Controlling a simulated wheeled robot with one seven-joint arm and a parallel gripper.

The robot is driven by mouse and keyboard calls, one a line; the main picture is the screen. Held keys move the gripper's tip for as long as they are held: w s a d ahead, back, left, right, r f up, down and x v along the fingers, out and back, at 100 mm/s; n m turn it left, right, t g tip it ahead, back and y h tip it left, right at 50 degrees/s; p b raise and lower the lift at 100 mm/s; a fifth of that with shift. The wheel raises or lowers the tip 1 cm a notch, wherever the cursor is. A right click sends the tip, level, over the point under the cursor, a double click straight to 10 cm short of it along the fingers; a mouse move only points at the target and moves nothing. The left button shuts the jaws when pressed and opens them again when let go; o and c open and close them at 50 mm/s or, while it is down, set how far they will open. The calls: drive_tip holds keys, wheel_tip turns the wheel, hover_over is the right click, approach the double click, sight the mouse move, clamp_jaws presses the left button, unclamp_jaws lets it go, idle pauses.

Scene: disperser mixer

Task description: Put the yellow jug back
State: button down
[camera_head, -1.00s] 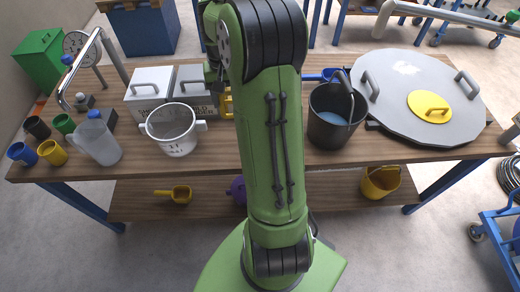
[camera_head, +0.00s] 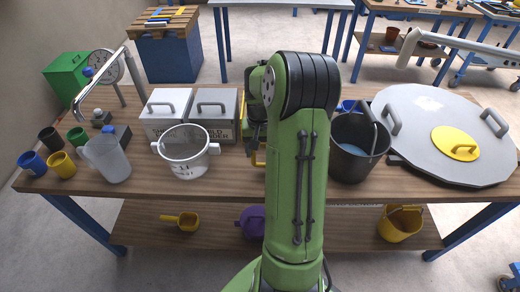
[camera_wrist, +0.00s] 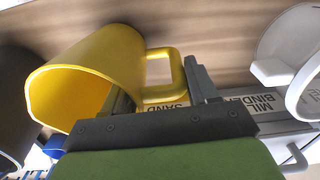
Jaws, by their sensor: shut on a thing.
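The yellow jug (camera_wrist: 95,72) fills the left of the wrist view, with its open mouth toward the lower left. My gripper (camera_wrist: 160,88) is shut on its loop handle, one finger on each side. In the head view my gripper (camera_head: 256,125) is over the workbench, right of the grey lidded boxes and partly behind my green arm. I cannot tell whether the jug touches the bench.
The workbench (camera_head: 225,181) holds a white pot (camera_head: 187,156) left of my arm and a dark bucket (camera_head: 352,158) right of it. A large grey lid (camera_head: 415,125) lies at the right. Several small cups and a clear jug (camera_head: 108,160) stand at the left. Bare wood runs along the front.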

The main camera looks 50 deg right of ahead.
drive_tip(key=shift+c, duration=1.5)
unclamp_jaws()
drive_tip(key=shift+f, duration=0.15)
wheel_tip(320, 180, up, 12)
drive_tip(key=r+p, duration=0.1)
drive_tip(key=p, duration=0.3)
drive_tip(key=a+r+n+t+h, duration=0.1)
drive_tip(key=a+r+n+h, duration=0.3)
drive_tip(key=a, duration=0.6)
drive_tip(key=s+a+r+n+t+y, duration=0.2)
drive_tip(key=s+a+n+t+y, duration=0.2)
drive_tip(key=s+a, duration=0.9)
drive_tip(key=a+n, duration=0.1)
drive_tip(key=a, duration=0.2)
drive_tip(key=shift+s+r, duration=0.2)
drive_tip(key=shift+s, duration=0.15)
drive_tip(key=shift+r, duration=0.1)
